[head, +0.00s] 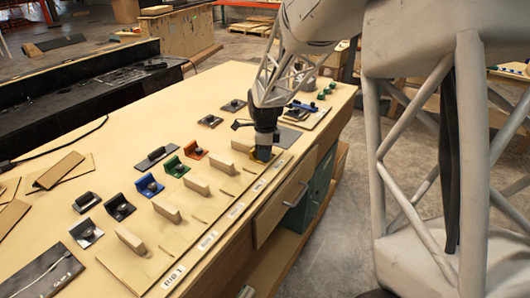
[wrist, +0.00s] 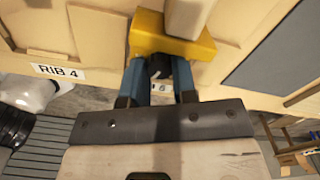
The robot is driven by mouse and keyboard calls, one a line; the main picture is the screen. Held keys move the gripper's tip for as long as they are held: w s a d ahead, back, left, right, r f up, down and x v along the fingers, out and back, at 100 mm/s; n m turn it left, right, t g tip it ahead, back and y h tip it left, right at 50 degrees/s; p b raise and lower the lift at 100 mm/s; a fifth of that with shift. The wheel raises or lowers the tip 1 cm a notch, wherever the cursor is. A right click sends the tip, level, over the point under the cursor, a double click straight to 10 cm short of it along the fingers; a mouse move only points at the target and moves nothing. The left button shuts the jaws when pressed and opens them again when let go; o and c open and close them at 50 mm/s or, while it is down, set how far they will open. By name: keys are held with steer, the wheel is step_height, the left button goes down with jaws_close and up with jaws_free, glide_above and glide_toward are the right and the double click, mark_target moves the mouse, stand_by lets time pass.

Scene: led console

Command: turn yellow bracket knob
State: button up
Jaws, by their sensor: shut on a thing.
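The yellow bracket (wrist: 178,48) sits against a wooden rib block (wrist: 187,15) near the table's front edge, at the RIB 4 label in the wrist view. The fingers are shut on the knob. The knob is mostly hidden between the fingers, and its turn angle cannot be told.
Green, blue, orange and dark brackets (head: 149,186) stand in a row behind several wooden rib blocks (head: 167,211) to the left. A tray with green and blue parts (head: 307,114) lies at the table's far right. A drawer (head: 284,201) is below the front edge.

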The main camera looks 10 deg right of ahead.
steer(key=o, duration=1)
steer(key=shift+c, duration=0.2)
steer(key=shift+m, duration=0.5)
steer(key=shift+m, duration=2.6)
steer(key=r, duration=0.8)
steer(key=shift+s+r, duration=0.15)
steer(key=shift+s, duration=0.2)
steer(key=s+r+n+t, duration=0.1)
steer(key=s+r+n, duration=0.3)
steer(key=s+n, duration=0.4)
steer(key=s+r+n, duration=0.3)
steer(key=s+n, duration=0.6)
steer(key=s, duration=0.8)
steer(key=shift+d+r+t, duration=0.3)
steer(key=shift+r+t, duration=0.1)
